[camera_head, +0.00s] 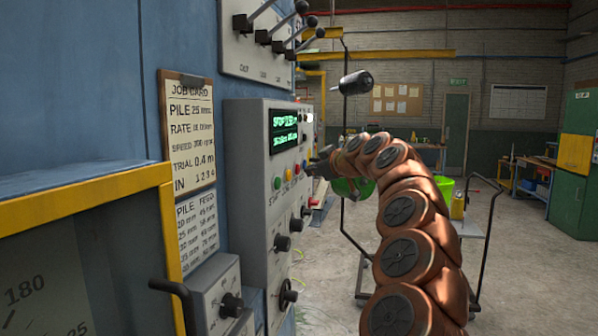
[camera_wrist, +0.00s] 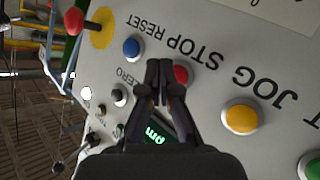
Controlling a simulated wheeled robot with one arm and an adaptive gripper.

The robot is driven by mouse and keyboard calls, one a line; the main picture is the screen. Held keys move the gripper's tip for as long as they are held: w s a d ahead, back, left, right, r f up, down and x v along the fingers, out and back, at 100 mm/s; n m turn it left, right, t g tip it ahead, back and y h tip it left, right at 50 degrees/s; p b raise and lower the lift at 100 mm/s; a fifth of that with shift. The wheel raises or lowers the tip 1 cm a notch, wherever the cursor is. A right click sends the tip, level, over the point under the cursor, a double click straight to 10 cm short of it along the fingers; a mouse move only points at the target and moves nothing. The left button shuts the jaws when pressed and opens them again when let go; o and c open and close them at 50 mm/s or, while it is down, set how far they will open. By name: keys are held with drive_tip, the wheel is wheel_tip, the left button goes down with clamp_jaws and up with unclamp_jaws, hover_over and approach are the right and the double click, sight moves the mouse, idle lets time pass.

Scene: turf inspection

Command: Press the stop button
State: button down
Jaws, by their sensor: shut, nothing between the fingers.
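The red stop button (camera_wrist: 181,75) sits on the grey control panel (camera_wrist: 215,22), beside the word STOP, which appears upside down in the wrist view. My gripper (camera_wrist: 158,68) is shut and empty. Its fingertips are just left of the red button in that view and hide part of its left edge. Whether they touch the panel or button cannot be told. In the head view the red button (camera_head: 297,168) is small, in a row on the panel front, and my gripper (camera_head: 316,164) is close to the panel there.
Close by are a blue reset button (camera_wrist: 132,48), a yellow jog button (camera_wrist: 240,118) and a green start button (camera_wrist: 314,168). A red mushroom button (camera_wrist: 75,20) on a yellow plate projects at upper left. A lit green display (camera_head: 284,130) is above the row.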

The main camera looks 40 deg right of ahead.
drive_tip(key=s+d, duration=0.1)
drive_tip(key=s, duration=0.1)
drive_tip(key=s+d, duration=0.1)
drive_tip(key=s, duration=0.1)
drive_tip(key=shift+d+b, duration=0.4)
idle(0.8)
